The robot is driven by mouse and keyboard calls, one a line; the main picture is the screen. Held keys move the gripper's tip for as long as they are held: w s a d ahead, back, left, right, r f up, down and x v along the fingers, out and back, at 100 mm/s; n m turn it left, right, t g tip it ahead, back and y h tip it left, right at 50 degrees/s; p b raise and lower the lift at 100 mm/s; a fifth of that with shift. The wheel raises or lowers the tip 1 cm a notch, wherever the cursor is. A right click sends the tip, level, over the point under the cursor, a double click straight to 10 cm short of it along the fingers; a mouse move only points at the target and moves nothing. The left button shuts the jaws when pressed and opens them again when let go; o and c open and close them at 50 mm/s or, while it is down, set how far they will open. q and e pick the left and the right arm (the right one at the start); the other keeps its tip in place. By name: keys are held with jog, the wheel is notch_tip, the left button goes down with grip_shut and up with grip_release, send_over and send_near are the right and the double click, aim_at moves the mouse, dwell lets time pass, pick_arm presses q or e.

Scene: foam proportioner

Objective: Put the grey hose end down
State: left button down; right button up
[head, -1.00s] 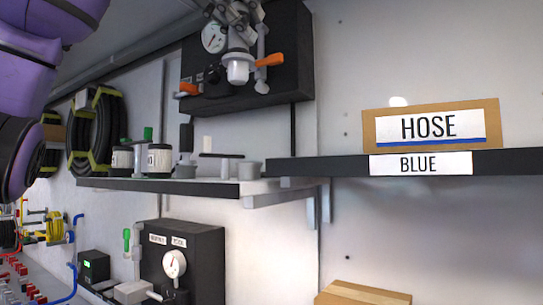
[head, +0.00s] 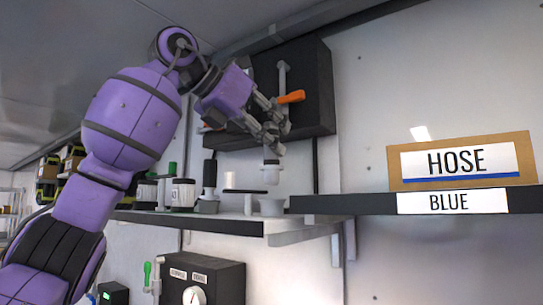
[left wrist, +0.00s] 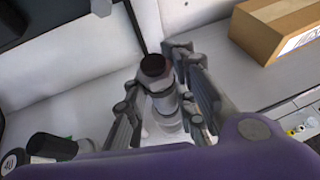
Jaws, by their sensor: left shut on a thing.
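My left gripper (head: 270,132) is shut on the grey hose end (head: 271,172), a pale, roughly cylindrical piece. In the head view its lower part hangs below the fingers, just above a small grey cup (head: 271,207) on the shelf's front edge; I cannot tell whether they touch. In the left wrist view the hose end (left wrist: 163,100) is between the two fingers, with a dark round tip facing the camera. The fingers hide part of it. My right gripper is not in view.
The shelf (head: 240,222) carries dark jars (head: 182,194) left of the cup. A black panel with an orange lever (head: 291,97) is on the wall behind the gripper. In the wrist view a cardboard box (left wrist: 275,30) lies right.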

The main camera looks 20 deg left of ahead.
aim_at(265, 149)
pick_arm(q)
jog(key=f, duration=0.3)
jog(key=shift+w+f, duration=0.25)
jog(key=shift+w, duration=0.15)
jog(key=shift+f, duration=0.2)
jog(key=c, duration=1.4)
grip_release()
jog(key=shift+c, duration=0.2)
jog(key=v, duration=1.2)
